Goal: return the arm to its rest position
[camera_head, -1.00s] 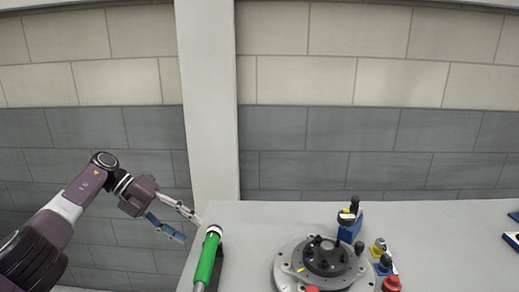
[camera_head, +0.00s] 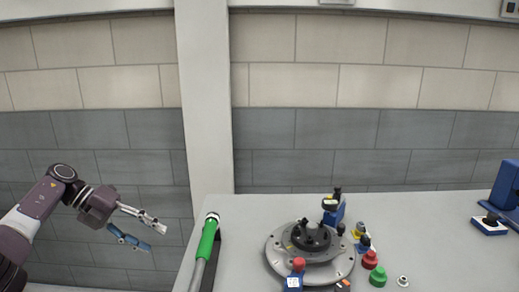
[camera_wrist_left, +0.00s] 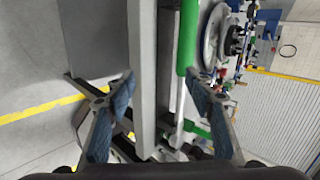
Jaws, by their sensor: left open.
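My left gripper (camera_head: 146,233) is open and empty in the head view, to the left of the grey table and clear of its edge. Its two blue-padded fingers stand well apart in the left wrist view (camera_wrist_left: 161,90), with nothing held between them. The table's edge and a green-handled tool (camera_wrist_left: 188,40) lie beyond the fingers there. My left arm (camera_head: 45,195) comes in from the left, bent at the elbow. My right gripper is not in view.
The green-handled tool (camera_head: 207,238) lies at the table's (camera_head: 400,212) left edge. A round grey fixture (camera_head: 280,262) with a black centre stands on the table. Red (camera_head: 370,259) and green (camera_head: 378,276) knobs sit beside it. A white pillar (camera_head: 207,100) rises behind.

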